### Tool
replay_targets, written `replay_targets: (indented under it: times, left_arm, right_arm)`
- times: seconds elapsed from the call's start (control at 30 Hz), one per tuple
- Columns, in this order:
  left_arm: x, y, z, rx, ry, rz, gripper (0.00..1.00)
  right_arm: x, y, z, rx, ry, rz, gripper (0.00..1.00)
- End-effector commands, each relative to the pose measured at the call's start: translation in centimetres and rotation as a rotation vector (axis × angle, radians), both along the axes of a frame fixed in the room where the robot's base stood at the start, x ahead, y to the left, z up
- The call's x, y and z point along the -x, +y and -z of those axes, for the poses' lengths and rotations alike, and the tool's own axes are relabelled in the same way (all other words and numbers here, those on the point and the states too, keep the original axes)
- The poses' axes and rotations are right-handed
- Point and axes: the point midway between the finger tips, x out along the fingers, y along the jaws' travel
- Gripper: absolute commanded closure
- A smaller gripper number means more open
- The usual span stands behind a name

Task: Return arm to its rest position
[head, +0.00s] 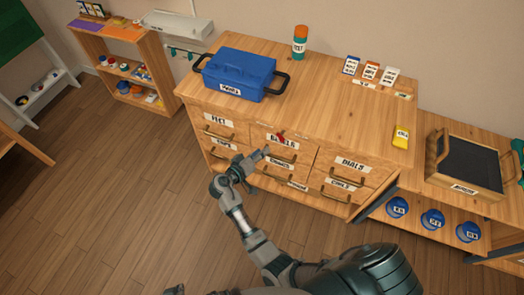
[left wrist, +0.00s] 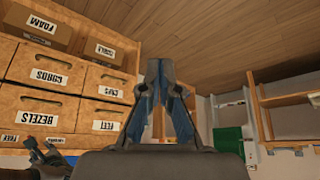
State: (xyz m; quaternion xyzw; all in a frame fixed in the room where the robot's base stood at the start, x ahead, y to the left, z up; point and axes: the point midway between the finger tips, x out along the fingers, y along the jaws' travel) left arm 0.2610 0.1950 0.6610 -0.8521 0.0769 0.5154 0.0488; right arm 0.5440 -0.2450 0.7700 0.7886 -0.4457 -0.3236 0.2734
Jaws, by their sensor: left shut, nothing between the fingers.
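I cannot tell from the head view whether the gripper touches the drawer fronts.
A blue toolbox (head: 240,75), an orange-capped bottle (head: 299,42) and a yellow item (head: 401,137) stand on the cabinet. A small red item (head: 281,137) is near the BEZELS label. Blue cups (head: 397,208) sit on the right shelf. Floor on the left is clear.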

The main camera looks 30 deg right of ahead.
Motion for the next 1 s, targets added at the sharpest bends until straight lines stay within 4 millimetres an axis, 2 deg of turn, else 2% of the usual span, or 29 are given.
replay_targets:
  times: [0.4, 0.47, 0.57, 0.67, 0.7, 0.77, 0.8, 0.87, 0.9, 1.0]
  left_arm:
    - [0.0, 0.0, 0.2, -0.001, 0.004, 0.0, 1.0]
    - [0.0, 0.0, 0.7, -0.003, 0.013, -0.001, 1.0]
    - [-0.1, 0.0, 2.6, -0.009, 0.042, 0.0, 1.0]
    - [0.2, 0.1, 5.6, -0.02, 0.085, 0.001, 1.0]
    - [0.4, 0.2, 7.0, -0.024, 0.105, 0.001, 1.0]
    - [1.0, 0.3, 9.1, -0.031, 0.136, 0.001, 1.0]
    - [1.5, 0.4, 10.5, -0.035, 0.156, 0.002, 1.0]
    - [2.4, 0.6, 12.5, -0.042, 0.189, 0.002, 1.0]
    - [3.1, 0.8, 13.7, -0.046, 0.209, 0.003, 1.0]
    - [5.0, 1.2, 16.4, -0.055, 0.254, 0.004, 1.0]
  right_arm:
    - [0.1, -0.1, 0.4, -0.005, 0.011, -0.008, 0.62]
    - [0.5, -0.1, 1.7, -0.025, 0.04, -0.03, 0.62]
    - [1.9, -0.3, 6.0, -0.098, 0.137, -0.105, 0.62]
    - [5.3, -0.1, 12.5, -0.223, 0.277, -0.218, 0.62]
    - [7.3, 0.0, 15.3, -0.282, 0.335, -0.263, 0.62]
    - [10.6, 0.4, 19.1, -0.377, 0.414, -0.326, 0.62]
    - [13.2, 0.7, 21.4, -0.442, 0.463, -0.363, 0.62]
    - [17.2, 1.1, 24.4, -0.54, 0.526, -0.412, 0.62]
    - [20.0, 1.5, 26.0, -0.606, 0.562, -0.438, 0.62]
    - [26.6, 2.2, 28.8, -0.757, 0.629, -0.482, 0.62]
